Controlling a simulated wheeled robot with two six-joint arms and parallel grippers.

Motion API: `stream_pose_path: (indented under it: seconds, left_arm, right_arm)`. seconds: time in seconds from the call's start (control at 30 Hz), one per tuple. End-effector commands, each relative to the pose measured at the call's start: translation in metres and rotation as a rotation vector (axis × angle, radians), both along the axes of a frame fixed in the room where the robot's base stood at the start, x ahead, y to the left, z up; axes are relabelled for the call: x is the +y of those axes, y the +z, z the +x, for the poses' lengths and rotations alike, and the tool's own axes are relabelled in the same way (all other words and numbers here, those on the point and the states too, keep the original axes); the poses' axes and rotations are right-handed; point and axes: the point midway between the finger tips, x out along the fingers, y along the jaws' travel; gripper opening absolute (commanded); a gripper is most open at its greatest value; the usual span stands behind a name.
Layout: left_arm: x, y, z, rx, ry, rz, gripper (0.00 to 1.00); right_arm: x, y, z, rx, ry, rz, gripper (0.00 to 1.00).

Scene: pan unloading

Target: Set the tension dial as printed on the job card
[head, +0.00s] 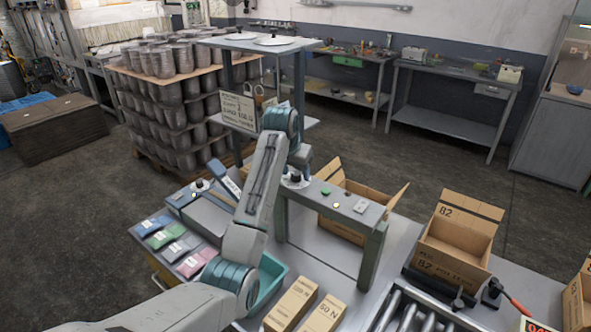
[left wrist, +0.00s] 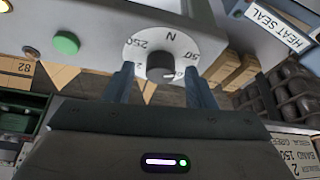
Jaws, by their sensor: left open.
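The tension dial is a white disc (left wrist: 137,45) with a dark knob (left wrist: 160,66) in the left wrist view. Its face shows an N, 250 and a partly hidden 50. A pale mark shows on the knob's lower right; its exact setting is unclear. In the head view the dial (head: 294,181) sits on the grey machine beam. My left gripper (left wrist: 160,75) is open, its fingers on either side of the knob; contact cannot be told. A job card (head: 239,112) hangs from the shelf frame, its print mostly too small to read. My right gripper is not in view.
The grey beam (head: 355,207) carries a green button (head: 326,191). Open cardboard boxes (head: 452,243) and small cartons (head: 292,305) stand on the table. A teal bin (head: 270,283) is beside my left arm. Coloured packs (head: 162,238) lie at the left.

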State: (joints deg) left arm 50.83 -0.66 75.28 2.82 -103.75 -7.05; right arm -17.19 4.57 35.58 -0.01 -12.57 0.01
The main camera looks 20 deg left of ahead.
Motion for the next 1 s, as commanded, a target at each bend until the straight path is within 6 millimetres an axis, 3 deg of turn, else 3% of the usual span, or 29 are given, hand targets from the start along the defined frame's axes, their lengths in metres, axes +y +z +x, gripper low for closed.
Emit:
stream_pose_path:
  seconds: [0.07,0.3,0.67,1.0]
  left_arm:
    - [0.0000,0.0000,0.0000,0.000,0.000,0.000,0.50]
    - [0.0000,-0.0001,0.0000,0.001,0.000,0.000,0.06]
    - [0.0012,-0.0001,0.0002,0.001,-0.054,0.001,0.06]
    - [0.0032,-0.0005,0.0006,0.003,-0.297,0.000,0.06]
  right_arm:
    - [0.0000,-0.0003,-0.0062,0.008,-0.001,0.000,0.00]
    - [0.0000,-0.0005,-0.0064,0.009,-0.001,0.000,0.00]
    - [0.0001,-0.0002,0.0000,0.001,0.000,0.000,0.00]
    - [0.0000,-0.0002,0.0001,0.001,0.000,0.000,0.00]
